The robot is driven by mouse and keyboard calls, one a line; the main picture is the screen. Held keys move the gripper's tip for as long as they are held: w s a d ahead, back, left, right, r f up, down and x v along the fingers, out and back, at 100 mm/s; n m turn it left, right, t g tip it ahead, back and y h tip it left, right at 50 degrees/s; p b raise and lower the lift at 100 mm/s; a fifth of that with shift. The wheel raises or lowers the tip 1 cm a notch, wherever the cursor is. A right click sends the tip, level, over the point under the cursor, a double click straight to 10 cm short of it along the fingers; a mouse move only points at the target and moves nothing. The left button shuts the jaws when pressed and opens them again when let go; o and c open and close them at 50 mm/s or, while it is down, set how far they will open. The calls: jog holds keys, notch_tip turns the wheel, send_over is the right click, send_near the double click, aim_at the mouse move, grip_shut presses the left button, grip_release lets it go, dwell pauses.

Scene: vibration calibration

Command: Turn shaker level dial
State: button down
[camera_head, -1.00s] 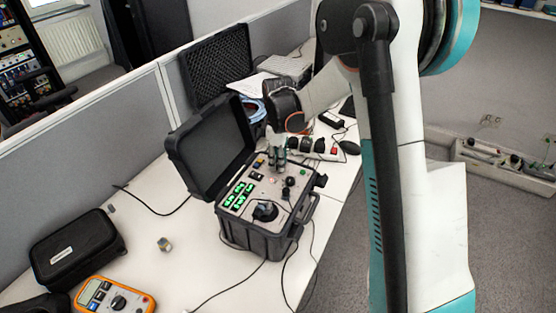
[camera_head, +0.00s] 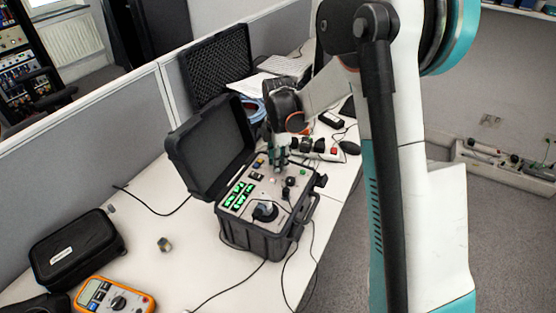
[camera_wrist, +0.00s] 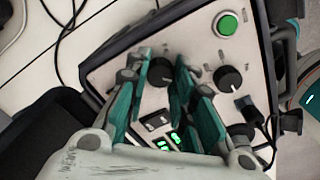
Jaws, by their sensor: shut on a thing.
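The shaker unit (camera_head: 243,229) is a dark case with its lid open and a light grey panel with lit green displays (camera_head: 237,196). In the wrist view, a black dial (camera_wrist: 160,72) with a white mark sits between my fingertips. My gripper (camera_wrist: 160,66) is shut on this dial, with one teal-padded finger on each side. A second black dial (camera_wrist: 229,78) stands apart, to the right of the fingers, below a green button (camera_wrist: 227,24). In the head view, my gripper (camera_head: 279,160) is at the panel's back part and hides the held dial.
A round mount with a pale cylinder (camera_head: 265,207) stands at the panel's front. The open lid (camera_head: 212,147) rises behind the panel. An orange multimeter (camera_head: 114,297), a black pouch (camera_head: 76,250) and a small block (camera_head: 164,244) lie left. Cables cross the table.

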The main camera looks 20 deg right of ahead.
dwell(0.3)
jog(key=c, duration=1.6)
grip_release()
notch_tip(320, 180, up, 12)
